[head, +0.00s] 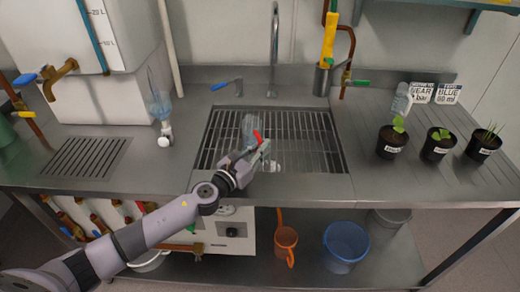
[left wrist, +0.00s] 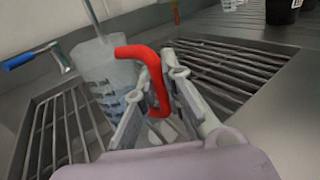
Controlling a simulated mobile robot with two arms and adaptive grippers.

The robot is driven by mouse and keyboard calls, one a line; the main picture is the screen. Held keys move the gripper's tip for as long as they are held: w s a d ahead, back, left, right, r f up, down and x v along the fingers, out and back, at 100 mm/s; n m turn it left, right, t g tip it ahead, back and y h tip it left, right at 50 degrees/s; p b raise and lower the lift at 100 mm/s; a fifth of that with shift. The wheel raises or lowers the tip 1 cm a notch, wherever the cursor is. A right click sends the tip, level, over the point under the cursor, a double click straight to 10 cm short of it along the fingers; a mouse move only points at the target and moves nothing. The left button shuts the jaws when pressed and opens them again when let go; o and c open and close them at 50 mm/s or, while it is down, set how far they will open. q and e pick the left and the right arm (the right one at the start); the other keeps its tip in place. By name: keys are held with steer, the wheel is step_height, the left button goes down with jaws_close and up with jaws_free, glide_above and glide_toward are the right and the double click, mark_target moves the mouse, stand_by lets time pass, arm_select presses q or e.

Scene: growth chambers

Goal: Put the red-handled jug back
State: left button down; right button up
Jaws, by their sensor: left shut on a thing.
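The red-handled jug (head: 248,128) is a clear measuring jug over the slatted sink grate (head: 318,150) in the head view. It shows larger in the left wrist view (left wrist: 98,72), with graduation marks and a red handle (left wrist: 140,54). My left gripper (head: 258,152) is shut on the red handle, with its fingers on either side of it in the left wrist view (left wrist: 160,100). The jug looks roughly upright. I cannot tell whether its base touches the grate. My right gripper is not in view.
A tap (head: 274,50) rises behind the grate. Three potted plants, one of them a black pot (head: 436,148), stand at the right with signs behind. A clear bottle (head: 160,104) hangs at the left. A blue bucket (head: 346,244) and an orange can (head: 286,242) are on the lower shelf.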

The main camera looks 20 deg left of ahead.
arm_select(q)
steer(key=shift+f, duration=0.15)
steer(key=c, duration=1.7)
jaws_free()
steer(key=shift+r, duration=0.2)
steer(key=shift+s, duration=0.2)
steer(key=b+v, duration=0.2)
steer(key=v, duration=0.8)
steer(key=shift+s+a+f, duration=0.1)
steer(key=shift+s, duration=0.1)
steer(key=shift+s+a, duration=0.2)
steer(key=shift+s, duration=0.4)
